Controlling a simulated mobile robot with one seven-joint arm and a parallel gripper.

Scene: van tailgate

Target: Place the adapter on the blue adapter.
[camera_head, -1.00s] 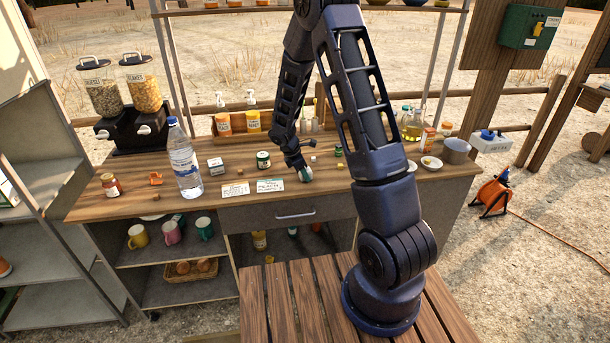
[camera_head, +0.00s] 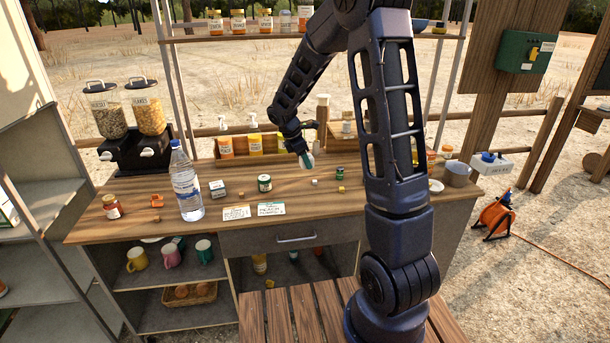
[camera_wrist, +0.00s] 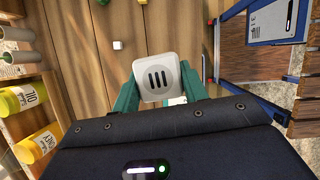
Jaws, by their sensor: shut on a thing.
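My gripper (camera_head: 308,158) is raised above the back of the wooden counter. In the wrist view its teal fingers (camera_wrist: 158,88) are shut on a white, rounded-square adapter (camera_wrist: 158,76) with three dark slots on its face. In the head view the held adapter (camera_head: 308,163) is a tiny pale shape at the fingertips. A small blue piece (camera_head: 488,157) sits on a white box at the right, beyond the counter's end. It may be the blue adapter, but it is too small to tell. My gripper is well to its left.
A bottle (camera_head: 186,185), a green jar (camera_head: 264,184) and several small cubes stand on the counter (camera_head: 290,225). Pump bottles (camera_head: 255,138) line the back, left of my gripper. A metal cup (camera_head: 457,175) stands at the right end. The orange cable reel (camera_head: 496,216) is on the ground.

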